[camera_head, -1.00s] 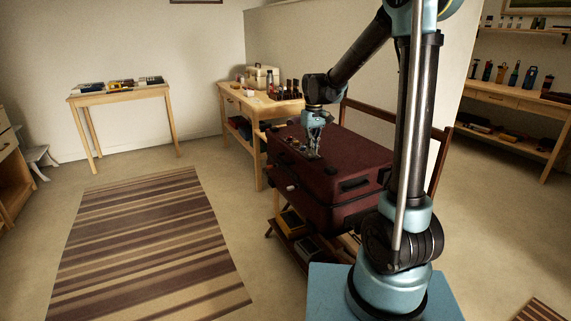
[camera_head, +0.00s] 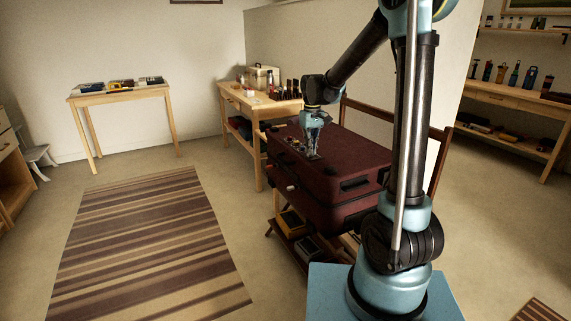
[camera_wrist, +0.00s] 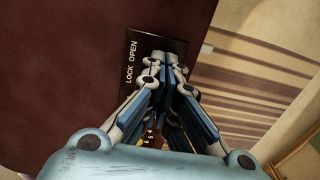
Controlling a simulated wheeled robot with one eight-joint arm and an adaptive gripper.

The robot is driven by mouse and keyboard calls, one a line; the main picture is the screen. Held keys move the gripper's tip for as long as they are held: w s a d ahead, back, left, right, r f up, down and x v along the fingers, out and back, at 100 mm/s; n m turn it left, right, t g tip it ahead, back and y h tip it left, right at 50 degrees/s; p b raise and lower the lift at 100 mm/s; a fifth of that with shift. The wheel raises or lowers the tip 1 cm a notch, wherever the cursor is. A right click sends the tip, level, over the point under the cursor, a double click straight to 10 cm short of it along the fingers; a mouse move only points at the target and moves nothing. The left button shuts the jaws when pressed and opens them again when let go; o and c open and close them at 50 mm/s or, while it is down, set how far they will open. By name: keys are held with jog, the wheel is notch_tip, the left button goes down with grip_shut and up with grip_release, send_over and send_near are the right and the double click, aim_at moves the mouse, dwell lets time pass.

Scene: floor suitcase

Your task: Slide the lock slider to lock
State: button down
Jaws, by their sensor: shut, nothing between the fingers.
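The dark red suitcase (camera_head: 345,160) lies flat with its top facing up; it also fills the left of the wrist view (camera_wrist: 60,60). My gripper (camera_head: 313,154) points down over the plate. In the wrist view its closed fingertips (camera_wrist: 165,64) lie over the plate beside the words, near the OPEN end. The lock slider is hidden behind the fingers, and I cannot tell whether they touch it.
The suitcase rests on a wooden rack with a lower shelf (camera_head: 295,235). A wooden workbench (camera_head: 250,108) with a box and bottles stands close behind it. A striped rug (camera_head: 150,245) lies on open floor to the left.

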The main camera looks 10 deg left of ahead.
jog(key=shift+w+a, duration=0.75)
jog(key=shift+w, duration=0.3)
jog(key=shift+r, duration=0.1)
jog(key=shift+s+d+r, duration=0.1)
jog(key=shift+r, duration=2.85)
jog(key=s+d+m+t, duration=0.1)
jog(key=s+d+m, duration=0.2)
jog(key=s+d, duration=1.4)
jog(key=s+d+f+m, duration=0.1)
jog(key=s+d+f, duration=0.2)
jog(key=s+f, duration=0.2)
jog(key=s+d+f+m+t, duration=0.1)
jog(key=s+f, duration=0.4)
jog(key=s, duration=0.7)
jog(key=shift+s+d+f+m, duration=0.2)
jog(key=shift+s+d+m, duration=0.1)
jog(key=shift+d+m, duration=0.7)
jog(key=shift+d, duration=0.15)
